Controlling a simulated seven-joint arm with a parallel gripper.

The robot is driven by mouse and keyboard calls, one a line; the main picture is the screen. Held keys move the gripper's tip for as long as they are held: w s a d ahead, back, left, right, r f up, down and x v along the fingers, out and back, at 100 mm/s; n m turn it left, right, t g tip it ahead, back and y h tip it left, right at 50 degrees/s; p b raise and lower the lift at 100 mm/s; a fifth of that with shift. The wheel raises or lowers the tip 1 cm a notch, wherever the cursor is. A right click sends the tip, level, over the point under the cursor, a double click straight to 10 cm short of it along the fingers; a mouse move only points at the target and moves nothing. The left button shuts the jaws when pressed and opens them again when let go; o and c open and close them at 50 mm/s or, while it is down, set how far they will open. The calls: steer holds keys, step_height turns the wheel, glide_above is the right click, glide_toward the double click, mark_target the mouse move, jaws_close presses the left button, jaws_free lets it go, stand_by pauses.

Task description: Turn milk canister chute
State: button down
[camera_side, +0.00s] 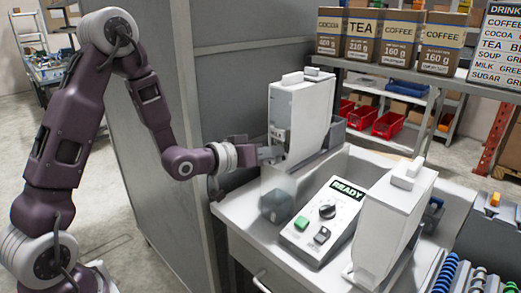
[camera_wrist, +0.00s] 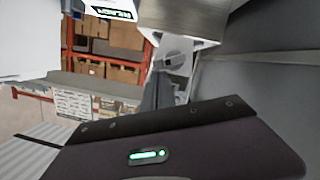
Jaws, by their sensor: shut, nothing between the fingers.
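The milk canister (camera_side: 303,108) is a tall white dispenser with a small MILK label on its left face, at the back of the machine. My gripper (camera_side: 272,153) is at the lower left of this canister, its fingers pointing right at the canister's lower part. In the wrist view my dark gripper fingers (camera_wrist: 158,92) are shut with nothing between them. Just beyond them is a pale, pointed piece (camera_wrist: 178,53) under a canister, which looks like the chute. Whether the fingers touch it I cannot tell. The fingertips partly hide the chute area in the side view.
A control panel (camera_side: 322,220) reading READY, with a dial and green and black buttons, sits in front. A second white canister (camera_side: 392,222) stands at the right. A translucent box (camera_side: 276,203) is below my gripper. A grey cabinet wall (camera_side: 165,130) stands close behind my arm.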

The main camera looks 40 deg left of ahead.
steer(key=shift+d+f+m+y, duration=0.2)
steer(key=shift+d+m+y, duration=0.25)
steer(key=shift+m, duration=0.65)
steer(key=m, duration=0.1)
steer(key=d+f+m+y, duration=0.1)
steer(key=m, duration=0.1)
steer(key=shift+y, duration=0.25)
steer(key=shift+d+f+m, duration=0.1)
steer(key=shift+f+m, duration=0.05)
steer(key=shift+m, duration=0.15)
steer(key=shift+f, duration=0.15)
steer(key=shift+d+f, duration=0.15)
steer(key=shift+f, duration=0.1)
